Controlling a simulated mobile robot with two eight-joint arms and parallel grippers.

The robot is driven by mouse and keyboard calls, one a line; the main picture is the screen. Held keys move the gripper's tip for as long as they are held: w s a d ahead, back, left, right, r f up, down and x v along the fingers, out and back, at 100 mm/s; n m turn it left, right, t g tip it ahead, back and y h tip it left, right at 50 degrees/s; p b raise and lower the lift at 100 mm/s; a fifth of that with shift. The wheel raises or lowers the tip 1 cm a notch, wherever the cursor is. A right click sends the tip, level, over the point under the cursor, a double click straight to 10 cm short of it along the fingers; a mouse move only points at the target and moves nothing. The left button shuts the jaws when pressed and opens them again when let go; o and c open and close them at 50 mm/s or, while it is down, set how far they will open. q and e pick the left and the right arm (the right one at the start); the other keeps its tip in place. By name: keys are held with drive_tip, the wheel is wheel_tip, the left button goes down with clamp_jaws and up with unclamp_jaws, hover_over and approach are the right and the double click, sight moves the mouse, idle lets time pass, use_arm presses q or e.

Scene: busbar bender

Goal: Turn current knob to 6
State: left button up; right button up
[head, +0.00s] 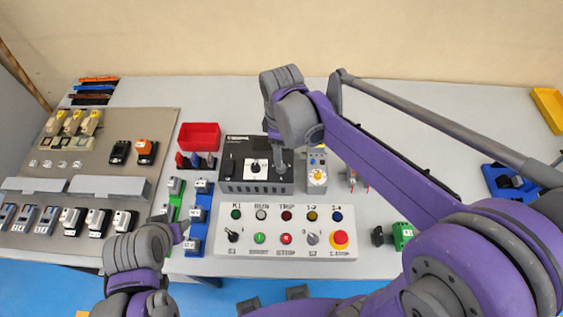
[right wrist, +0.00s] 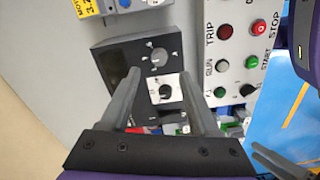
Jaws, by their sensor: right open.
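A dark box (head: 232,180) on the table carries a knob on a white plate (head: 255,167).
A white panel (head: 225,249) with lamps, buttons and switches lies in front of the box. A grey device with a yellow dial (head: 318,176) stands close on the right. A red bin (head: 199,136) and blue and green rails with modules (head: 196,230) are at left.

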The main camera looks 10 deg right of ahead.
wheel_tip(320, 180, down, 7)
drive_tip(key=shift+f, duration=0.1)
drive_tip(key=shift+w, duration=0.1)
clamp_jaws()
idle(0.4)
